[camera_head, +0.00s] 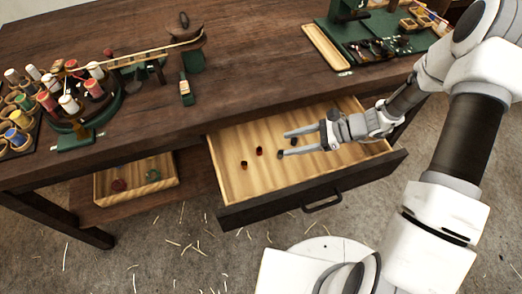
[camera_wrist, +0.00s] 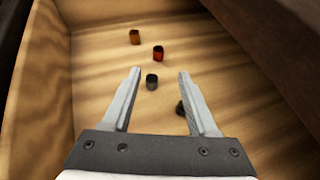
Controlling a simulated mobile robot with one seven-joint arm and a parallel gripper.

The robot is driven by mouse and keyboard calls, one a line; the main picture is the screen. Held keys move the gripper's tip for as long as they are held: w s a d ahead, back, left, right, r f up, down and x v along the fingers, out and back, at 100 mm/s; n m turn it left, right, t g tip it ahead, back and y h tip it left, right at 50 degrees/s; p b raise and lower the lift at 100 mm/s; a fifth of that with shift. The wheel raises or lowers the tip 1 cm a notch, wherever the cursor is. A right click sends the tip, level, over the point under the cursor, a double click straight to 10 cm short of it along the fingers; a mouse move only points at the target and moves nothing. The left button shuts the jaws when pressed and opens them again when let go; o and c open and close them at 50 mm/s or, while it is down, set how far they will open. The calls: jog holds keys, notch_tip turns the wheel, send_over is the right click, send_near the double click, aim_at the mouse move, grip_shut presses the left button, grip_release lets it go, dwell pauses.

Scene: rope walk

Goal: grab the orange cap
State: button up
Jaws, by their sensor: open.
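The orange cap (camera_wrist: 135,37) stands on the floor of the open wooden drawer (camera_head: 235,190), near its far wall in the wrist view. It shows small and dark in the head view (camera_head: 244,165). My gripper (camera_head: 284,144) is open and reaches into the drawer. In the wrist view its fingertips (camera_wrist: 160,72) point toward the caps, with the orange cap beyond them and slightly left. A red cap (camera_wrist: 158,53) stands closer, right of the orange one. Nothing is visibly held.
Another dark cap (camera_wrist: 180,108) is partly hidden by the right finger. The drawer walls enclose the caps. The workbench (camera_head: 240,90) overhangs the drawer's back and carries a spool rack (camera_head: 75,100). A wooden tray (camera_head: 135,183) sits on the lower shelf, left of the drawer.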

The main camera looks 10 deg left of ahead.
aim_at(266, 154)
jog(key=b+x, duration=0.1)
jog(key=x, duration=0.3)
jog(key=b+x, duration=0.1)
jog(key=x, duration=0.3)
jog(key=shift+s+a+r, duration=0.1)
jog(key=shift+s+a, duration=0.1)
jog(key=shift+a, duration=0.15)
grip_shut()
